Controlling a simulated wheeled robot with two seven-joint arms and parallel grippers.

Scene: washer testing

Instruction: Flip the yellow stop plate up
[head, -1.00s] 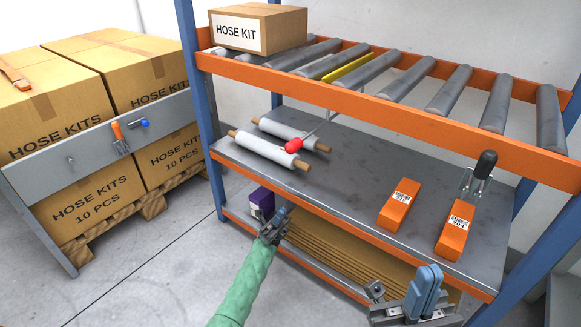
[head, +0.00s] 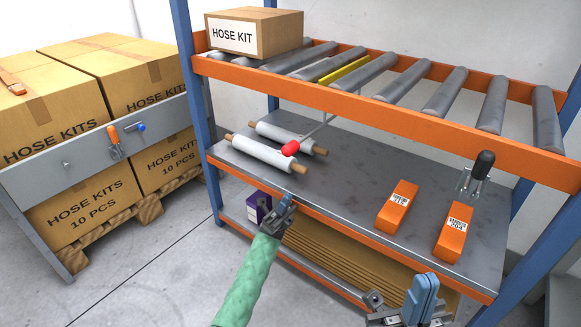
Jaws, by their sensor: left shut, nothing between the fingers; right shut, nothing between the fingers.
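The yellow stop plate (head: 344,69) lies between two grey rollers of the upper roller shelf, roughly level with them. A thin lever rod with a red knob (head: 290,148) hangs down from below that part of the shelf. My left gripper (head: 285,203) is shut and empty, in front of the middle shelf's front edge, below the red knob and apart from it. My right gripper (head: 424,290) is shut and empty at the bottom right, in front of the rack, partly cut off by the picture's edge.
A hose kit box (head: 254,32) rests on the rollers left of the plate. Large cartons (head: 50,95) stand at left. A blue post (head: 195,110) bounds the rack.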

